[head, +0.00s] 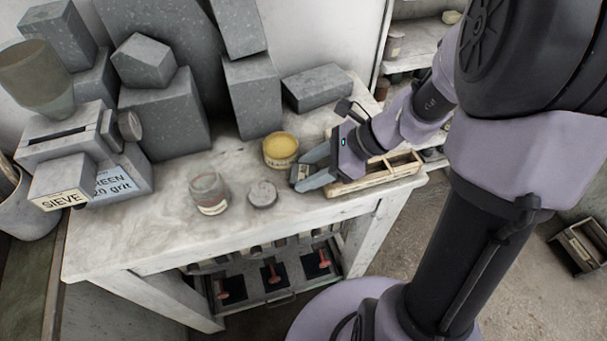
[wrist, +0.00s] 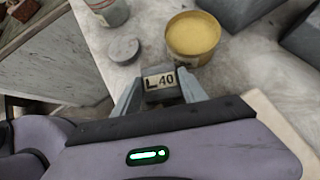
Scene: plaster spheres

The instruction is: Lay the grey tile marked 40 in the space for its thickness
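The grey tile marked 40 (wrist: 162,88) is between the fingertips of my gripper (wrist: 160,84) in the wrist view, its pale label facing up. Both fingers appear to touch its sides. In the head view my gripper (head: 308,176) is over the bench's right part, with the tile (head: 299,173) at its tips. I cannot tell whether the tile is clear of the bench top. A wooden tray with compartments (head: 347,187) lies at the bench's right end, just right of my gripper and partly hidden by my arm.
A yellow-filled tub (head: 281,150) stands just behind my gripper. A round grey disc (head: 263,194) and a glass jar (head: 209,193) are to the left. Grey stone blocks (head: 252,95) fill the back of the bench (head: 150,229). The front left of the bench top is clear.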

